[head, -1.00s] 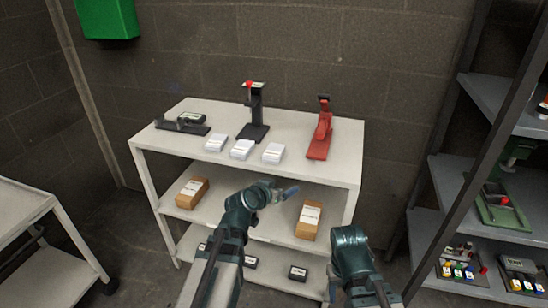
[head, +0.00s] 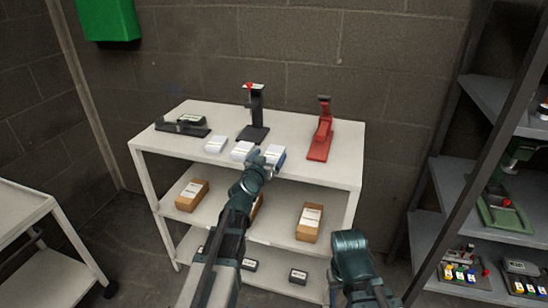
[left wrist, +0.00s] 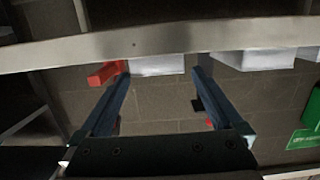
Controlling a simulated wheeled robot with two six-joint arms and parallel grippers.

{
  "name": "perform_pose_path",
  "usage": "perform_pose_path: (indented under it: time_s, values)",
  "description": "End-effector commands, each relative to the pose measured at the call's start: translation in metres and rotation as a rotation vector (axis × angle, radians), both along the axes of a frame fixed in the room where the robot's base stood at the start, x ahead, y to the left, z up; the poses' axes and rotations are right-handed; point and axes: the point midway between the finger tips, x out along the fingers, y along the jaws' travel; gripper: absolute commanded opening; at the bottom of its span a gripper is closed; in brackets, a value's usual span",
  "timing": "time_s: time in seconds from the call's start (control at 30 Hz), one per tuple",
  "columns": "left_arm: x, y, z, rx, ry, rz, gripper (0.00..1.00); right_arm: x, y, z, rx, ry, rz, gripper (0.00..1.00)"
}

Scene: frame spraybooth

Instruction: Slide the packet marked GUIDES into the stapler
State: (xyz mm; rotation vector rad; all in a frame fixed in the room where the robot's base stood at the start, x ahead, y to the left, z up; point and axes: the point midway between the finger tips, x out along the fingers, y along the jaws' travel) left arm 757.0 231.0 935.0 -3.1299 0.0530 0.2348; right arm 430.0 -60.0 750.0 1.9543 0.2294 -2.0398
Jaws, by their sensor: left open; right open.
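Three white packets lie in a row on the top shelf: left (head: 216,144), middle (head: 241,150) and right (head: 274,151). Their lettering is too small to read, so I cannot tell which is GUIDES. A red stapler-like device (head: 320,132) stands to their right. My left gripper (head: 270,160) is open at the shelf's front edge, by the right packet and partly covering it. In the left wrist view a white packet (left wrist: 157,65) shows between and beyond the open fingers, with red (left wrist: 105,73) beside it. Only part of my right arm shows; its fingers are out of sight.
A black upright device with a red knob (head: 256,112) and a low black device (head: 183,124) stand on the white shelf unit (head: 345,172). Cardboard boxes (head: 310,222) sit below. A dark rack (head: 435,230) stands right. The shelf's front edge (left wrist: 225,35) crosses the left wrist view.

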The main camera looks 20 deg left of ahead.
Motion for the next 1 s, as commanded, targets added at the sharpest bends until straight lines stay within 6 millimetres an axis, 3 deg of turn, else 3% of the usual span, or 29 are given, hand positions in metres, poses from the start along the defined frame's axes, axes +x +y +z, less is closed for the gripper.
perform_pose_path:
  time_s: [0.03, 0.1, 0.43, 0.73, 1.0]
  values:
    - [0.015, 0.0, -0.003, 0.001, 0.0, -0.001, 1.0, 0.0, 0.0, -0.003, 0.0, 0.0, 0.0, 0.5]
    - [0.023, 0.0, -0.004, 0.0, 0.0, -0.001, 1.0, 0.0, 0.0, -0.004, 0.0, 0.0, 0.0, 0.5]
    - [0.033, -0.002, -0.007, 0.001, 0.0, -0.001, 1.0, 0.0, 0.0, -0.007, 0.0, 0.0, 0.0, 0.5]
    - [0.074, -0.005, -0.017, 0.001, 0.0, -0.001, 1.0, 0.0, 0.0, -0.017, 0.0, 0.0, 0.0, 0.5]
    - [0.077, -0.005, -0.017, 0.0, 0.0, 0.0, 1.0, 0.0, 0.0, -0.017, 0.0, 0.0, 0.0, 0.5]
